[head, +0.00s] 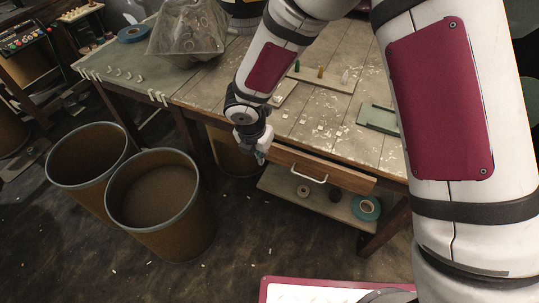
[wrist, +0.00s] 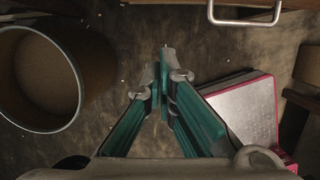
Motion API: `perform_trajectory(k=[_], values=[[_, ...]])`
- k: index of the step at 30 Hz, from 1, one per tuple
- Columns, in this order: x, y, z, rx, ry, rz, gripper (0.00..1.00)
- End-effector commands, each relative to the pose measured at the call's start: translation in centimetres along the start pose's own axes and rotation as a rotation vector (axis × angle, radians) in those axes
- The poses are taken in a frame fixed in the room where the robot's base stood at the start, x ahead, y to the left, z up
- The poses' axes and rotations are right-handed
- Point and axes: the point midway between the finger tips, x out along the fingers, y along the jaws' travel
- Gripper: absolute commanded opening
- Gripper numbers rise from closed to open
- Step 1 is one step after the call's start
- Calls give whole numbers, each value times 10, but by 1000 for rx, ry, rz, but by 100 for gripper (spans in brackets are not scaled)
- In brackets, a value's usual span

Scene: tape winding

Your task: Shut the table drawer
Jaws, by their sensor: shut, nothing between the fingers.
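The wooden table drawer (head: 345,178) is under the front edge of the worktable (head: 225,95), and its front seems to stand out a little from the table edge. Its pale bar handle (head: 311,176) faces the room; the handle also shows at the top of the wrist view (wrist: 245,22). My gripper (head: 262,157) is just left of the drawer's left end in the head view. In the wrist view my gripper (wrist: 164,62) has its fingertips together over the floor, empty and apart from the handle. The drawer's inside is hidden.
Two brown bins (head: 88,165) (head: 160,205) stand on the floor left of the drawer. A lower shelf (head: 285,188) holds tape rolls (head: 367,207). A red-edged white platform (head: 300,290) is at the bottom. The floor before the drawer is mostly clear.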

Motion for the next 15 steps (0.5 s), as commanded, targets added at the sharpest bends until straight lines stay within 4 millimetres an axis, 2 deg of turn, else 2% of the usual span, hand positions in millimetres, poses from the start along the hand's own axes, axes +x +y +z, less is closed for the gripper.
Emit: perform_trajectory(k=[5,15], values=[[16,1,-2,-7,3,1,0],[80,0,-2,-7,4,-2,0]])
